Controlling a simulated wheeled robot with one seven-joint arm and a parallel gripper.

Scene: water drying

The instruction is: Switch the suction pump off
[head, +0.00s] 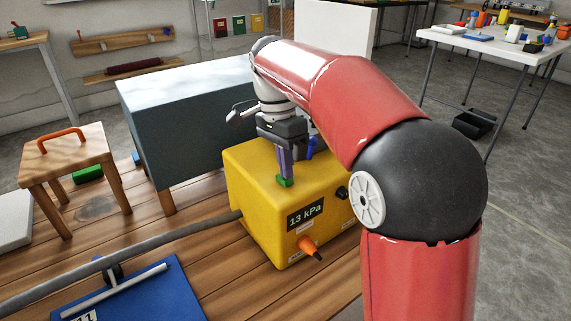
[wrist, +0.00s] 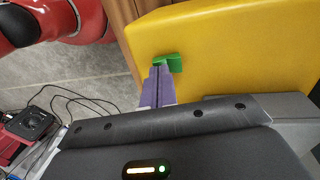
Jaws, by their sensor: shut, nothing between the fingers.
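The suction pump (head: 250,185) is a yellow box on the wooden floor, with a display reading 13 kPa (head: 305,214). An orange part (head: 311,248) sticks out low on its front, and a dark knob (head: 342,193) sits to the right of the display. My gripper (head: 285,178) points down at the pump's top, its purple fingers shut and empty. A green piece (wrist: 174,62) shows at the fingertips, against the yellow top. I cannot tell whether it is a switch or part of the fingers, nor whether they touch the pump. My arm hides part of the right side.
A grey hose (head: 150,245) runs left from the pump. A large grey-blue block (head: 175,130) stands behind, and a wooden stool (head: 70,160) at left. A small blue part (head: 311,146) shows behind my gripper.

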